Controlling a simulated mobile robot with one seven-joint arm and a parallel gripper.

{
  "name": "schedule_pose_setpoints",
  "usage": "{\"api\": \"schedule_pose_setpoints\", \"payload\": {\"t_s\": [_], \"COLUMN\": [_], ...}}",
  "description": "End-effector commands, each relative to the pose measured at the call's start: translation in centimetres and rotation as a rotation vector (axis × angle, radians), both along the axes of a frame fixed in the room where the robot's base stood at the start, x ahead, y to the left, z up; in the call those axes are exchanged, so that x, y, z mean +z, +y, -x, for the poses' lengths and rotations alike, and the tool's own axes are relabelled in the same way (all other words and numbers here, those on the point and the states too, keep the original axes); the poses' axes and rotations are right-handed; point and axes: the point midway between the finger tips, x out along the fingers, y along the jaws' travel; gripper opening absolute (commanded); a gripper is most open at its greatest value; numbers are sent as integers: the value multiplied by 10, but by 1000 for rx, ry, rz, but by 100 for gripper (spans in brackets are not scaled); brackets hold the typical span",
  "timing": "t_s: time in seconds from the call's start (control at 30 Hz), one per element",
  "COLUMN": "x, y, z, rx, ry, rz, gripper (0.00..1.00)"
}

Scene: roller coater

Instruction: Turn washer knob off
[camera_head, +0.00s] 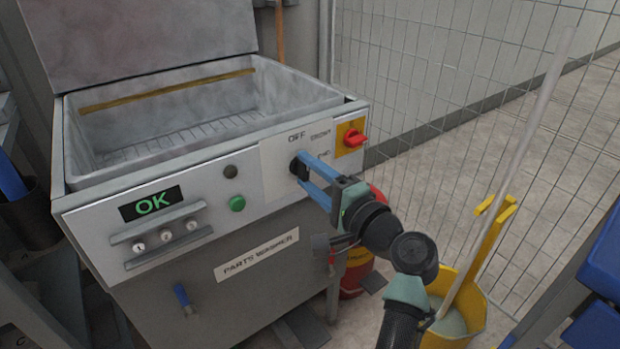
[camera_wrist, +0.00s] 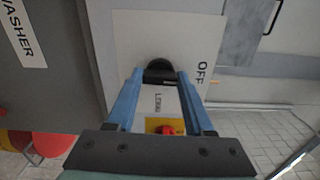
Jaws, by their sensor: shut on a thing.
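The parts washer (camera_head: 180,175) has a grey front with a pale label plate on its right side. The washer knob (camera_head: 298,165) is a small black knob on this plate. It also shows in the wrist view (camera_wrist: 158,66) with a rounded black top. My gripper (camera_head: 304,168) is shut on the knob, one blue finger on each side. In the wrist view, the fingertips (camera_wrist: 160,76) flank the knob. An OFF label (camera_head: 296,137) stands above it. The fingers partly hide the knob, and its pointing direction cannot be told.
A red switch on a yellow plate (camera_head: 352,137) sits just right of the knob. A green button (camera_head: 237,203) and a lit OK display (camera_head: 151,203) are to the left. A yellow mop bucket (camera_head: 470,315) and a red cylinder (camera_head: 356,268) stand near my arm.

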Motion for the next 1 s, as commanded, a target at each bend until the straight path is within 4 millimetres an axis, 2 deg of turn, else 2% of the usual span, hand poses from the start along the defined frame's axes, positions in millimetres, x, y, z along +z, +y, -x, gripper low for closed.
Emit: {"api": "schedule_pose_setpoints", "payload": {"t_s": [0.67, 0.7, 0.83, 1.0], "x": [-2, -2, -1, -1], "y": [0, 0, 0, 0], "z": [1, 1, 0, 0], "rx": [1, 1, 0, 0], "ry": [-31, -31, -32, -32], "rz": [50, 50, 49, 47], "gripper": [0, 58, 81, 82]}}
